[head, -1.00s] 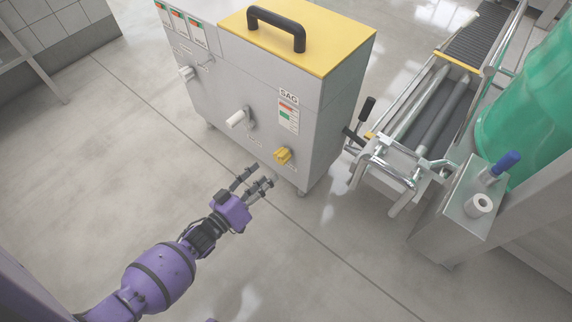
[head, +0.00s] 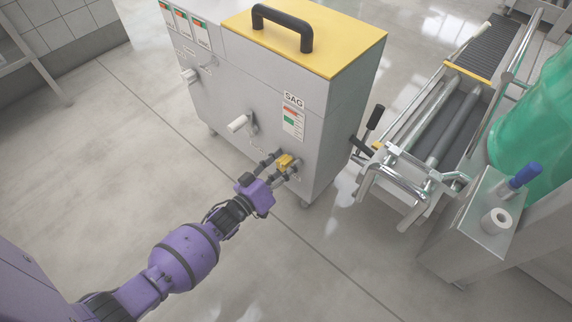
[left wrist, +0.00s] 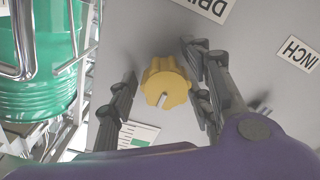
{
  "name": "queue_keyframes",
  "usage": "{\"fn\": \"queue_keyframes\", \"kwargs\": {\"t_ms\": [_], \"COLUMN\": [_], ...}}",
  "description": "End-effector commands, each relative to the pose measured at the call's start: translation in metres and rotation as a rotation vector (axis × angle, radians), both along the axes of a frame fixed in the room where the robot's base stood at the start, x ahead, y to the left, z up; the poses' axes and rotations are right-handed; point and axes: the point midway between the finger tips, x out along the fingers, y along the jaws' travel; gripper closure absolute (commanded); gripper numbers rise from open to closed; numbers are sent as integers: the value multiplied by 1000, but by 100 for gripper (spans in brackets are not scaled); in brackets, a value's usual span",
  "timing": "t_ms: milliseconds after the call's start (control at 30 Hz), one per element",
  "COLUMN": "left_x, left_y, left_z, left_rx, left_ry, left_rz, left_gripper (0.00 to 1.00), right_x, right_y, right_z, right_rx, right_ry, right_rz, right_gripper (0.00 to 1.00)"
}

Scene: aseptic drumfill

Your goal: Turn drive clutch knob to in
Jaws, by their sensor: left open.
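The yellow knob (head: 285,162) sits on the front face of the grey cabinet (head: 330,150), low and near its right edge. In the left wrist view the knob (left wrist: 166,82) is lobed, with a pale mark on its rim. My left gripper (head: 279,168) is open at the cabinet face, with its fingers on either side of the knob. In the left wrist view the left gripper's fingers (left wrist: 160,95) stand apart, with visible gaps to the knob. My right gripper is not in view.
A white lever (head: 238,123) juts from the cabinet left of the knob. A black-handled lever (head: 374,117) and a roller conveyor (head: 440,125) stand to the right. A green drum (head: 535,140) is farther right. The floor in front is clear.

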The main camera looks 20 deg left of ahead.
Motion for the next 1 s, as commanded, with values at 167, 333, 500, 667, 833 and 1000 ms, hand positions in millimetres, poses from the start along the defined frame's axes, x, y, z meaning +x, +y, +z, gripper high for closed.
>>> {"fn": "queue_keyframes", "kwargs": {"t_ms": [167, 333, 500, 667, 833, 1000], "left_x": [0, -1, -1, -1, -1, -1], "left_y": [0, -1, -1, -2, -3, -5], "left_z": [0, 0, 0, 1, 1, 0], "left_rx": [0, -1, 1, 28, 103, 225], "left_ry": [0, 0, -2, -14, -43, -87], "left_rz": [0, -1, -2, -4, -4, -5], "left_gripper": [67, 89, 95, 95, 95, 95], "right_x": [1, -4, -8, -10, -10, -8], "right_y": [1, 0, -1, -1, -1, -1], "right_z": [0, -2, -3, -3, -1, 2], "right_rx": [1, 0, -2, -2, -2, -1], "right_ry": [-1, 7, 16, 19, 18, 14], "right_rz": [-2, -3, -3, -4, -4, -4], "right_gripper": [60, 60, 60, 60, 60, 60]}}
